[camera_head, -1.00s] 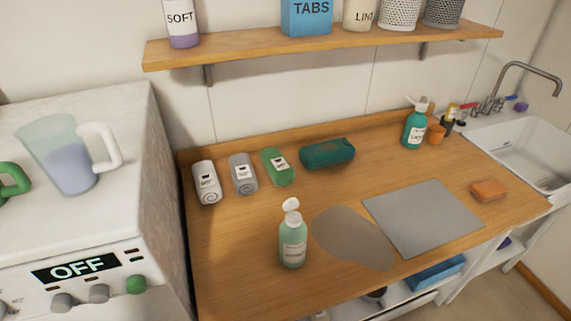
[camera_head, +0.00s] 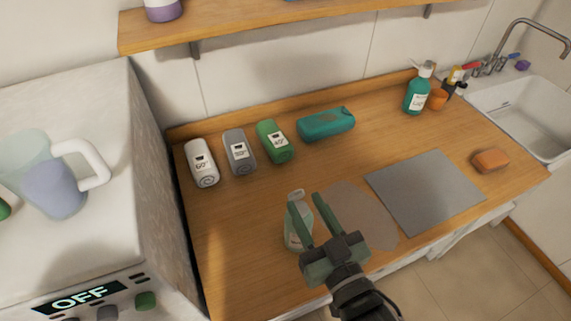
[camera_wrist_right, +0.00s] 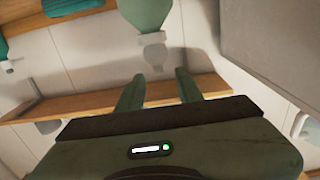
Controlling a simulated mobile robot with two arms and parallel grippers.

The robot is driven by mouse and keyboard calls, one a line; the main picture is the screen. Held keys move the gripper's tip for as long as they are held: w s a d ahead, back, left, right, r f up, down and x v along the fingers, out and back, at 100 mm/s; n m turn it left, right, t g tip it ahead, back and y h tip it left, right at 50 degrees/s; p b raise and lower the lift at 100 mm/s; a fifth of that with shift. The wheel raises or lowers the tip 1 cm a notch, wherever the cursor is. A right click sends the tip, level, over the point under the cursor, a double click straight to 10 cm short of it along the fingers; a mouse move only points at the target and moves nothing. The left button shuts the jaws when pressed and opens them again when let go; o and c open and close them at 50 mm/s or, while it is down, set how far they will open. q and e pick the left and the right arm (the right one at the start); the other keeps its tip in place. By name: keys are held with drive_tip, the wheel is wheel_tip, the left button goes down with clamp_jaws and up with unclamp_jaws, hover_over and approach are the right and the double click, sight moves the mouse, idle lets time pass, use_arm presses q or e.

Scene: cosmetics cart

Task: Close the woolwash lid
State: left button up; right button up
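The woolwash bottle (camera_head: 291,237), pale green with a whitish top, stands upright on the wooden counter. Its lid (camera_head: 296,194) shows just behind my right gripper's fingertips (camera_head: 306,202). My right gripper is open, with its fingers apart, and partly covers the bottle. In the right wrist view the bottle (camera_wrist_right: 146,12) appears upside down, and its pale lid (camera_wrist_right: 154,55) lies beyond the open fingers (camera_wrist_right: 158,82). The lid appears raised, but its exact angle is hard to tell. I see nothing between the fingers. My left gripper is out of view.
A grey mat (camera_head: 425,190) lies to the right, near an orange sponge (camera_head: 490,160) and the sink (camera_head: 520,115). A white machine (camera_head: 90,105) stands left.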

sight(299, 191)
drive_tip(key=p+x, duration=0.2)
drive_tip(key=x, duration=0.5)
drive_tip(key=shift+w+p, duration=0.3)
drive_tip(key=shift+p, duration=0.05)
drive_tip(key=shift+w+f, duration=0.15)
drive_tip(key=c, duration=0.7)
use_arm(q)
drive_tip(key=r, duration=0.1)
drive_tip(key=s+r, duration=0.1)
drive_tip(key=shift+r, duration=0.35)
use_arm(e)
clamp_jaws()
